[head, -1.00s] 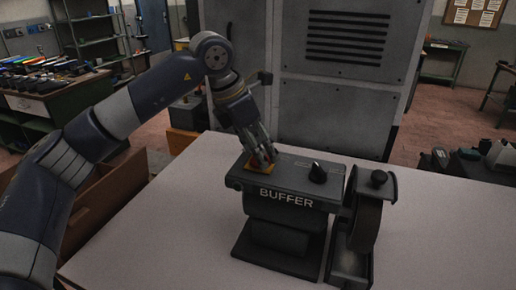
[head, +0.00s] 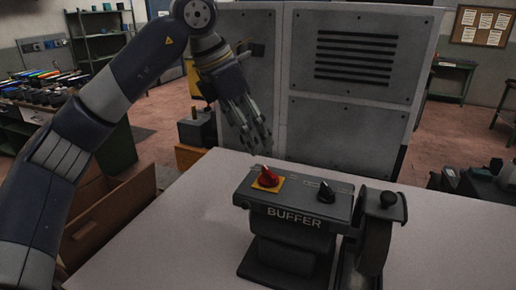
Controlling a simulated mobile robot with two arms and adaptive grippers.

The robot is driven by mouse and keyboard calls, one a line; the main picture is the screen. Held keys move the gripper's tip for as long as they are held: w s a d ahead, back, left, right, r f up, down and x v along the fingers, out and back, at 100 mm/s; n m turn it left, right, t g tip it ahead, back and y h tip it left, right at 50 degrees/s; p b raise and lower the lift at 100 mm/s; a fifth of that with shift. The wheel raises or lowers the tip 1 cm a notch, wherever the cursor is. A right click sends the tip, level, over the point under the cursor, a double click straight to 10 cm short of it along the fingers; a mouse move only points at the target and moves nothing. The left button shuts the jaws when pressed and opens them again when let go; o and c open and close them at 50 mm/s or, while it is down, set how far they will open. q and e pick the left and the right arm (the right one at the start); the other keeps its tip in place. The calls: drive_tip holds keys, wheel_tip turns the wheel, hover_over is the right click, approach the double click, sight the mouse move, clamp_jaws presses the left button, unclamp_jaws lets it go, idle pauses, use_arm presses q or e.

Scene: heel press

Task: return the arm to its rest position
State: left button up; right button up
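My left gripper (head: 254,139) hangs in the air above and slightly left of the buffer's top, apart from it, with its fingers pointing down. The fingers look spread with nothing between them. The buffer (head: 290,218) is a dark grey machine on the white table (head: 185,240). On its top are a red knob on a yellow plate (head: 267,177) and a black knob (head: 326,191). A grinding wheel (head: 375,245) is at its right end. My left arm comes in from the left edge. My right gripper is not in view.
A large grey cabinet (head: 350,90) stands behind the table. An open wooden crate (head: 108,215) is at the table's left, under my arm. A dark box (head: 198,128) stands behind the table's far left corner. The table left of the buffer is clear.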

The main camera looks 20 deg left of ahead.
use_arm(q)
drive_tip(key=shift+s+a+r, duration=0.15)
drive_tip(key=shift+a+r, duration=0.05)
drive_tip(key=shift+r, duration=0.45)
